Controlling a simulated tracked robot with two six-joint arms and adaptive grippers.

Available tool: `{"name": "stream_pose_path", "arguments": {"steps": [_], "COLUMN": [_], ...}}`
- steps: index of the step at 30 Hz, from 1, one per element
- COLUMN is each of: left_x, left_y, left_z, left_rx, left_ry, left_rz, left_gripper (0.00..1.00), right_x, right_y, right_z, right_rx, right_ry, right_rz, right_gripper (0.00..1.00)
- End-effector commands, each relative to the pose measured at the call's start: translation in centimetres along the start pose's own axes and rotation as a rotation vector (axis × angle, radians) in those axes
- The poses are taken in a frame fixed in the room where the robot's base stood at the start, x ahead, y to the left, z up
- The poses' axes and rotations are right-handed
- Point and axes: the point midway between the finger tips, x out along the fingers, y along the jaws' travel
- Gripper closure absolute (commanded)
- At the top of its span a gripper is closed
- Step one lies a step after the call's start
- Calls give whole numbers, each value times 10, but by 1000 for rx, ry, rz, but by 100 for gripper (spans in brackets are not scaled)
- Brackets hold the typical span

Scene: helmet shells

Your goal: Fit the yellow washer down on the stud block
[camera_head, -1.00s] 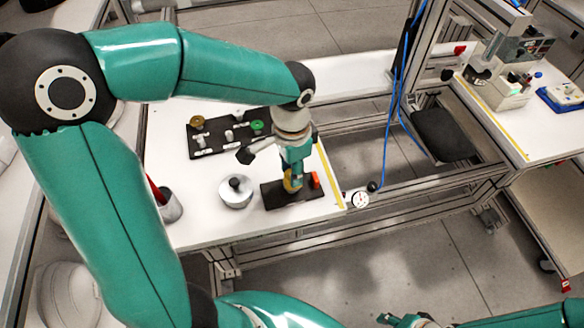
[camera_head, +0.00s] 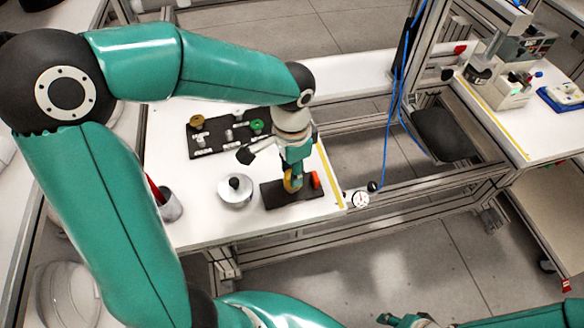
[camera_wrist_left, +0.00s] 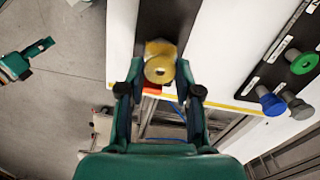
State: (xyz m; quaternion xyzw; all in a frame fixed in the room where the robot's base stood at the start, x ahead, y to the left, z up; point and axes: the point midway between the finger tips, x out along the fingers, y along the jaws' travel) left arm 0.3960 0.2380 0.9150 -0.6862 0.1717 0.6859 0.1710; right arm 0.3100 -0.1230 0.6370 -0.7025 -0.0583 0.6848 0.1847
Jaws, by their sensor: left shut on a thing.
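The yellow washer (camera_head: 290,182) is in my left gripper (camera_head: 293,178), low over the dark stud block (camera_head: 280,200) near the table's front right edge. In the left wrist view the washer (camera_wrist_left: 159,70) shows as a yellow ring with a small hole, between the fingertips of the left gripper (camera_wrist_left: 160,90). More yellow shows just behind it. The fingers hide the stud, so I cannot tell whether the washer touches the block. An orange-red piece (camera_head: 315,180) stands at the block's right end. My right gripper (camera_head: 405,321) shows only partly at the bottom edge; its jaws are unclear.
A silver round pot with a black knob (camera_head: 236,190) stands just left of the block. A dark board (camera_head: 205,150) with several coloured knobs lies behind. A grey cup (camera_head: 170,207) stands at the left. A small dial (camera_head: 360,199) is beyond the table's right edge.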

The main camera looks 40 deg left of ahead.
Motion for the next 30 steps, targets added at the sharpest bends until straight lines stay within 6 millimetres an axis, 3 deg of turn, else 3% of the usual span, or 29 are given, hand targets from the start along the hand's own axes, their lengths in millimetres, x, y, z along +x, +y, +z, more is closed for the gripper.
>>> {"name": "stream_pose_path", "arguments": {"steps": [27,28,30], "left_x": [25,24,24], "left_y": [0,0,0], "left_z": [0,0,0], "left_rx": [0,0,0], "left_ry": [-1,0,-1], "left_rz": [0,0,0], "left_gripper": [80,65,53], "right_x": [19,19,18], "right_y": [7,7,7], "right_z": [0,0,0], "right_rx": [0,0,0], "right_ry": [0,0,0], "right_rz": [0,0,0], "right_gripper": [61,61,61]}}
